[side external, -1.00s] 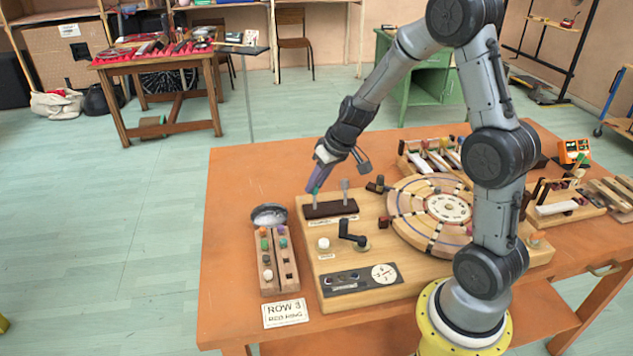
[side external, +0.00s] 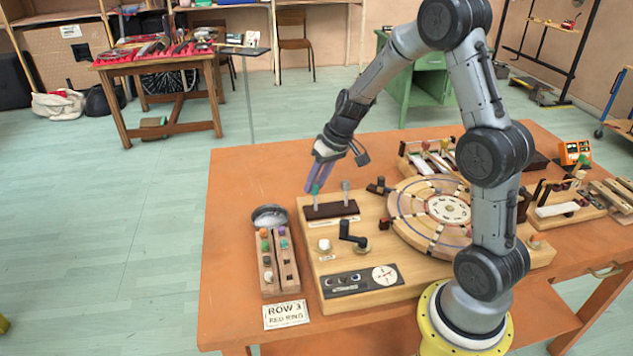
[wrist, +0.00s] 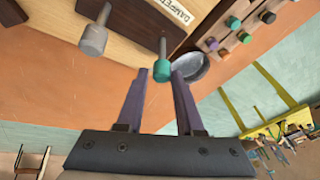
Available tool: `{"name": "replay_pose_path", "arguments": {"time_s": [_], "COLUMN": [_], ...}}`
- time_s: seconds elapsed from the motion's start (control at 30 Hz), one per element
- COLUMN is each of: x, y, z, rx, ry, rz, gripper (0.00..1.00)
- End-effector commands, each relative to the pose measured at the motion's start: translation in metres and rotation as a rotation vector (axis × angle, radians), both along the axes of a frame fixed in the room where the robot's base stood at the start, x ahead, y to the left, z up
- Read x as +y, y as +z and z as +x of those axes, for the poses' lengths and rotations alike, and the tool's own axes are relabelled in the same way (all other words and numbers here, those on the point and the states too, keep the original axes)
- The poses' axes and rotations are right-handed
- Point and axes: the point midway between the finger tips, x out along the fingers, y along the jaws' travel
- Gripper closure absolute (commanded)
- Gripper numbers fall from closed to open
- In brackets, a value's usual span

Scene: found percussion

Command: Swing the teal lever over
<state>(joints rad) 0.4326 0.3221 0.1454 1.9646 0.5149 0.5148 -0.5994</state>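The teal lever (side external: 316,197) is a thin metal rod with a teal tip, standing near upright at the left end of a dark slotted block. In the wrist view its teal tip (wrist: 162,73) shows between my two purple fingertips, with a gap on each side. My gripper (side external: 318,182) is open, just above and around the lever's tip; it also shows in the wrist view (wrist: 161,73). I cannot tell whether a finger touches the tip. A grey-tipped lever (side external: 346,189) stands to the right on the same block; it shows in the wrist view too (wrist: 93,38).
The wooden board (side external: 312,262) also carries a black crank (side external: 351,237), a white knob (side external: 324,245) and a round disc (side external: 405,200). A pegged rack (side external: 264,285) and a metal bowl (side external: 270,215) stand left. The orange table (side external: 235,185) is bare at far left.

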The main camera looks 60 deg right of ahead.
Motion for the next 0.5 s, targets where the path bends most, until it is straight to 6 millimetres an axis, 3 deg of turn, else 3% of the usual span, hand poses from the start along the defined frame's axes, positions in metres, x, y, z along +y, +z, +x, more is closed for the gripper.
{"name": "replay_pose_path", "arguments": {"time_s": [0.03,0.1,0.5], "x": [0.0,0.0001,-0.0008], "y": [-0.0001,-0.0001,0.0065], "z": [-0.0002,-0.0003,-0.0022], "rx": [0.0,0.001,-0.001], "ry": [0.0,0.0,0.002], "rz": [0.0,0.0,-0.001], "gripper": [0.53,0.43,0.43]}}
